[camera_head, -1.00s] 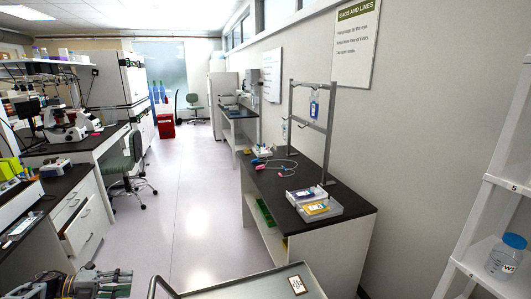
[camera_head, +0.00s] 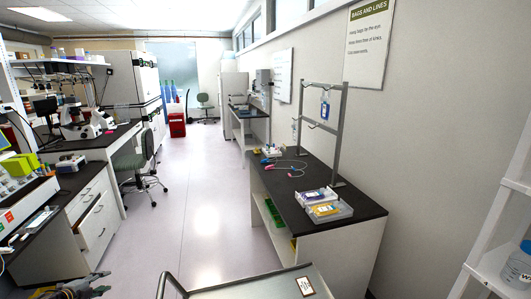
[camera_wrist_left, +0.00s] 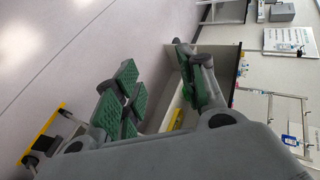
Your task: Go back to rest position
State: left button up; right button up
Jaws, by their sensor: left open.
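My left gripper (camera_head: 88,287) shows at the bottom left corner of the head view, only partly inside the frame. In the left wrist view its green-padded fingers (camera_wrist_left: 158,92) are spread apart with nothing between them. Beyond them in that view are the pale floor and the side of a bench. My right gripper is in neither view.
A dark-topped bench (camera_head: 362,208) on the right bears a grey tray (camera_head: 328,214) with packs, tubing (camera_head: 285,165) and a metal stand (camera_head: 338,135). A cart (camera_head: 250,289) is at the bottom centre. White shelving (camera_head: 487,235) stands at right. The aisle floor (camera_head: 205,190) is clear.

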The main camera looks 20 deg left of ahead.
pick_arm(q)
jog(key=s+a+f+n+g+y, duration=0.1)
jog(key=s+f+n+g+y, duration=0.5)
jog(key=s+f, duration=1)
jog(key=s+d+f+n+g+h, duration=0.3)
jog(key=s+d+f+n, duration=0.1)
jog(key=s+d+f, duration=0.9)
jog(key=s+d+f+g+h, duration=0.15)
jog(key=d+f, duration=0.25)
jog(key=d, duration=0.4)
jog(key=s+d+f, duration=0.3)
jog(key=d+f, duration=0.1)
jog(key=d, duration=0.3)
jog(key=s+d+f+h, duration=0.15)
jog(key=d+f, duration=0.25)
jog(key=d, duration=0.4)
jog(key=w+d+f+h, duration=0.1)
jog(key=d, duration=1)
jog(key=w+d+f+n+h, duration=0.1)
jog(key=w+d+f, duration=0.1)
jog(key=d, duration=1)
jog(key=shift+h, duration=0.3)
